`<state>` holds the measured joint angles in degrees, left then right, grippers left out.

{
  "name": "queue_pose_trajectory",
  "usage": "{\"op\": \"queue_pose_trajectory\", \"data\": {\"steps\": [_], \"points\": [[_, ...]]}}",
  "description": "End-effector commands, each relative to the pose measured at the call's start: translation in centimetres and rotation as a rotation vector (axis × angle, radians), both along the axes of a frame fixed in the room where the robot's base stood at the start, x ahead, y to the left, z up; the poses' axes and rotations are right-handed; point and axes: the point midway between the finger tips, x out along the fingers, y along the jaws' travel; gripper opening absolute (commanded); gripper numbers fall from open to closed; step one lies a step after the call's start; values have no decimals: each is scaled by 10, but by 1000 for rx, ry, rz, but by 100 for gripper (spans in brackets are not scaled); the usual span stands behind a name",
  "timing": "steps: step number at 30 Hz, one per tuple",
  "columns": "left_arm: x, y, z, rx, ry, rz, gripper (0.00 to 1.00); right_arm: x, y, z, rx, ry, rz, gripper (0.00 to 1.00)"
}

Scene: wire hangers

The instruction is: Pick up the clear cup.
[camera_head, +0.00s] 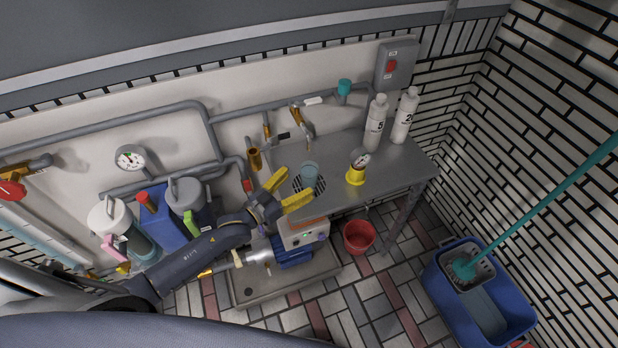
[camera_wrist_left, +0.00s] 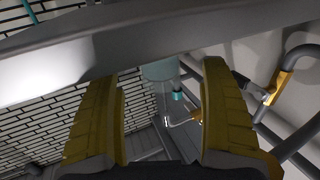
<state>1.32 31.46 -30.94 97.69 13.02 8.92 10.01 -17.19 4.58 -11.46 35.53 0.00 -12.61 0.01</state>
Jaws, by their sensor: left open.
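The clear cup (camera_head: 310,172) is a small, see-through, bluish cup. It stands on the grey metal table (camera_head: 345,192), by a dark round grate. My left gripper (camera_head: 289,187) is at the table's front left edge, with its yellow fingers spread and pointing toward the cup. Its fingertips look just short of the cup, with nothing between them. In the left wrist view the gripper (camera_wrist_left: 163,105) is open, and a pale bluish see-through shape, likely the cup (camera_wrist_left: 159,70), shows between the fingers, partly cut off by a grey edge. My right gripper is not in view.
A yellow-based gauge (camera_head: 356,172) stands right of the cup. Two white bottles (camera_head: 375,125) stand at the table's back right. Pipes and a brass tap (camera_head: 300,115) run behind. A red bucket (camera_head: 358,236) and blue mop bucket (camera_head: 478,290) are on the floor.

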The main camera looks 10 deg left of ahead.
Motion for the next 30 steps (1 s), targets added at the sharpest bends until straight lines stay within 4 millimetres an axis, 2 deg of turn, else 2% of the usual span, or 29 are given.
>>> {"op": "queue_pose_trajectory", "data": {"steps": [12, 25, 30], "points": [[37, -24, -1, -2, -1, -1, 79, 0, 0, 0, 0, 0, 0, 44], [44, -28, -2, -1, -1, 0, 79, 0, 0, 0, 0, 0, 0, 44], [43, -28, -2, -1, -1, 0, 59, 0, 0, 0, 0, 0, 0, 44]]}}
